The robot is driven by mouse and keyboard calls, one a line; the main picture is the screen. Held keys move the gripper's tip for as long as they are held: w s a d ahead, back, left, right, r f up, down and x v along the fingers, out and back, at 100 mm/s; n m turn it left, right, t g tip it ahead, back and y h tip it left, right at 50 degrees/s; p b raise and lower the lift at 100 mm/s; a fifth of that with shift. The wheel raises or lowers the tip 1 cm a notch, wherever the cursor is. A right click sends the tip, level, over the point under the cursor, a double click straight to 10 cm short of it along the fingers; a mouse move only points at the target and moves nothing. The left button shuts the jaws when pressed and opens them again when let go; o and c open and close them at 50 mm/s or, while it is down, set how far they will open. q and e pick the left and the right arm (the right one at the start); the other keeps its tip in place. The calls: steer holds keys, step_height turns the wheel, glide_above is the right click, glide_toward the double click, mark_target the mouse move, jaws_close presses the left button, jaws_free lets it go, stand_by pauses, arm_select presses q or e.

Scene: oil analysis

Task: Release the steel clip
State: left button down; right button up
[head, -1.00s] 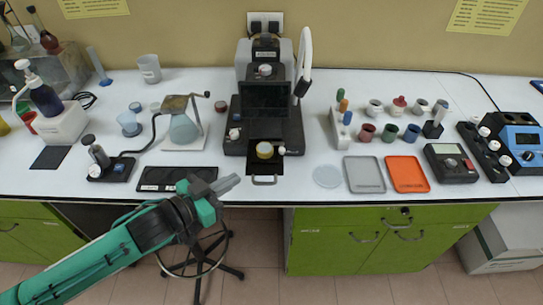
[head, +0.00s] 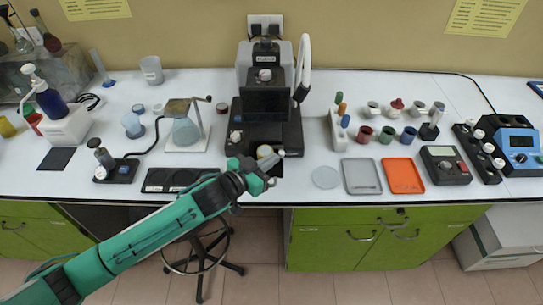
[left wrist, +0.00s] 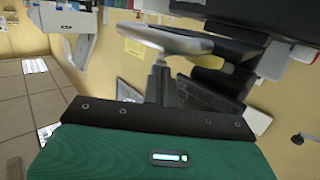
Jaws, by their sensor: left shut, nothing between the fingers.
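My left gripper (head: 276,168) is shut and empty in the head view, at the front of the black instrument (head: 264,105). It covers much of the low front stage and the metal handle there. I cannot pick out the steel clip for certain in either view. In the left wrist view the fingers (left wrist: 162,85) point up the picture, and a pale grey flat shape (left wrist: 165,40) lies across just beyond them. I cannot tell whether they touch anything. My right gripper is not in view.
A grey tray (head: 361,176), an orange tray (head: 404,176) and a clear round dish (head: 325,177) lie to the right. Small coloured pots stand behind the trays. The bench's front edge runs below my left gripper.

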arm_select(q)
steer(key=shift+w+d, duration=0.25)
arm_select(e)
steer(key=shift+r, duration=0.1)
